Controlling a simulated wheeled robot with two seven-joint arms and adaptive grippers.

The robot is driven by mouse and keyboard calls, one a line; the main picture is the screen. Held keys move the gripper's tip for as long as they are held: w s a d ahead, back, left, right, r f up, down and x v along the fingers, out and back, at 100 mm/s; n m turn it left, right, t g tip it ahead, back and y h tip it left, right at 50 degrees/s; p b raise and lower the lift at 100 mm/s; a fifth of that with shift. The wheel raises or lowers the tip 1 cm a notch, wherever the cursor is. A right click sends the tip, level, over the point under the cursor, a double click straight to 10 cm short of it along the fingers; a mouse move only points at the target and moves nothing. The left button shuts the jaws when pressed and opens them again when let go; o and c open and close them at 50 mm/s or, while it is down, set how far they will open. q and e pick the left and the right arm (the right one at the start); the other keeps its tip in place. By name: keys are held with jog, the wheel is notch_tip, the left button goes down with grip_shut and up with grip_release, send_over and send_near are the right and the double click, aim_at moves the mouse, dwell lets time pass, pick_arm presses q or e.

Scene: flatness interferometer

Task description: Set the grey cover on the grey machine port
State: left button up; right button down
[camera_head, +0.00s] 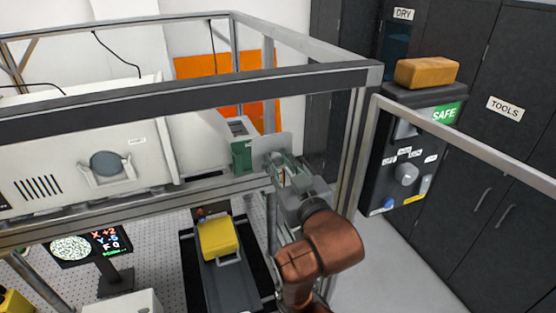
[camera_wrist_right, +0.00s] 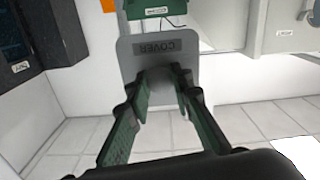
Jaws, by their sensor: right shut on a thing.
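The grey cover (camera_wrist_right: 158,46), a flat plate with a "COVER" label, is in my right gripper (camera_wrist_right: 163,92). The fingers are shut on the middle of its near side, and the exact grip point is partly hidden. In the head view the cover (camera_head: 286,144) stands near the frame's right post, with my right gripper (camera_head: 290,175) in front of it. The round grey port (camera_head: 107,163) is on the white machine's front panel at the left, with a pale bracket around its lower part. The cover is well to the right of the port and apart from it. My left gripper is not in view.
A metal frame has a dark upper beam (camera_head: 190,98) and a lower rail (camera_head: 215,186) near my right arm. A green box (camera_head: 241,153) stands just left of the cover. A yellow block (camera_head: 218,240) sits below. A black control cabinet (camera_head: 408,165) stands at right.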

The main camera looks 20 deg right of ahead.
dwell(0.3)
jog(key=w+a+r+p, duration=0.1)
jog(key=w+a, duration=0.3)
jog(key=a, duration=1)
jog(key=w+a+p, duration=0.2)
jog(key=w+a, duration=0.3)
jog(key=a, duration=0.9)
jog(key=w+a+r+p, duration=0.1)
jog(key=w+a, duration=0.4)
jog(key=a, duration=0.9)
jog(key=shift+w+a+r+p, duration=0.25)
jog(key=shift+r+p, duration=0.1)
jog(key=shift+p, duration=0.3)
jog(key=shift+w, duration=0.1)
dwell(0.6)
jog(key=shift+w, duration=0.6)
jog(key=shift+w, duration=0.35)
jog(key=shift+w+f, duration=0.1)
jog(key=shift+w, duration=0.4)
